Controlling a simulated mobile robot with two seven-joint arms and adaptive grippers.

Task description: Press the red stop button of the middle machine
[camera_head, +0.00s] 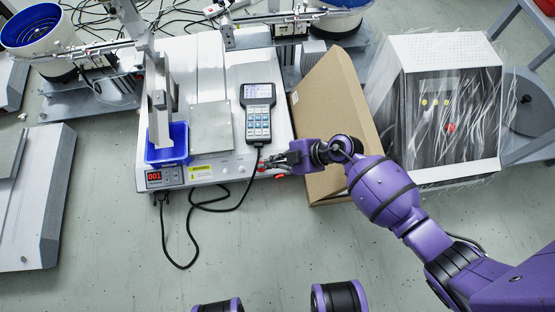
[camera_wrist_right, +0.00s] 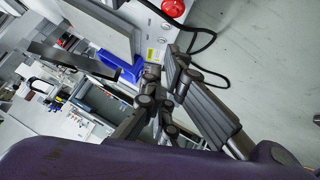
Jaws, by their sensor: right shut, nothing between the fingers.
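The middle machine (camera_head: 215,60) is a light grey bench unit with a gantry. Its red stop button (camera_head: 279,177) shows small at the front right corner, just under my right gripper (camera_head: 270,163), partly covered by it. My right gripper is shut and empty, at the machine's front edge. In the right wrist view a round red button (camera_wrist_right: 173,7) sits on the white panel at the top edge, beyond the fingertips (camera_wrist_right: 172,55) and apart from them. I cannot tell the exact height gap. My left gripper is not in view.
A handheld controller (camera_head: 258,110) lies on the machine, its black cable (camera_head: 190,232) looping onto the floor. A blue bin (camera_head: 167,150) stands at the machine's left. A cardboard box (camera_head: 335,120) leans at its right. Another machine with a red button (camera_head: 450,127) stands farther right.

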